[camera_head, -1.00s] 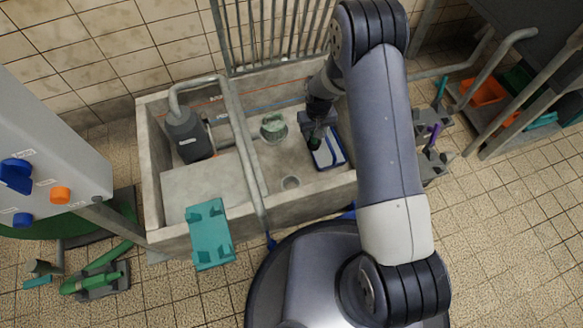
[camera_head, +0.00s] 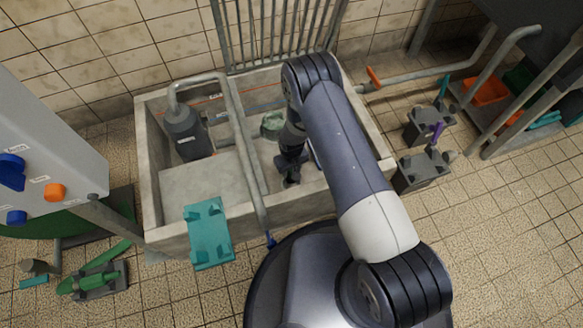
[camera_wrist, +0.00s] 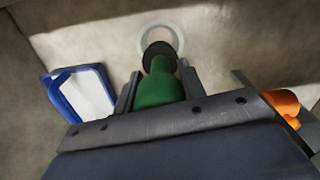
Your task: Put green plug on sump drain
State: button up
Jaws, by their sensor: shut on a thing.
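My gripper (camera_head: 291,180) is down inside the concrete sump (camera_head: 378,143). In the wrist view my gripper (camera_wrist: 157,85) is shut on the green plug (camera_wrist: 158,92), with a finger on each side. The plug's dark end (camera_wrist: 159,54) points at the pale ring of the sump drain (camera_wrist: 176,31) and overlaps its near edge in the picture. I cannot tell the height between plug and drain. In the head view the drain and the plug are hidden behind my gripper.
A blue-rimmed white tray (camera_wrist: 82,92) lies left in the wrist view; an orange thing (camera_wrist: 284,103) is at right. In the head view, a greenish object (camera_head: 271,124), a dark pump (camera_head: 187,132) and a grey pipe (camera_head: 240,140) are in the sump. A teal bracket (camera_head: 209,234) hangs on its front wall.

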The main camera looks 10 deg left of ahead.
jog(key=shift+f+b, duration=2.6)
jog(key=shift+f, duration=0.65)
jog(key=o, duration=1.2)
jog(key=shift+c, duration=0.2)
notch_tip(320, 180, up, 11)
jog(key=p, duration=0.4)
jog(key=shift+f, duration=0.1)
